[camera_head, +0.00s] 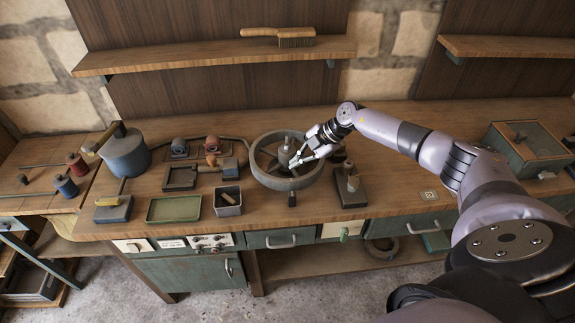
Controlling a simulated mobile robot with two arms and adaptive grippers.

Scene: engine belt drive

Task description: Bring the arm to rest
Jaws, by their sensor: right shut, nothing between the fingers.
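My right arm reaches in from the right, over the wooden workbench (400,189). My right gripper (293,163) is shut and empty at the hub of a large grey spoked wheel (261,178). Its fingertips are beside the upright post at the wheel's middle; whether they touch it I cannot tell. My left gripper is not in view.
Left of the wheel are a grey bin (227,207), a green tray (174,209) and a blue-grey pot (126,156). A dark block with a post (350,187) stands close right of the wheel. A green box (527,148) is far right. A shelf (215,55) holds a brush (295,38).

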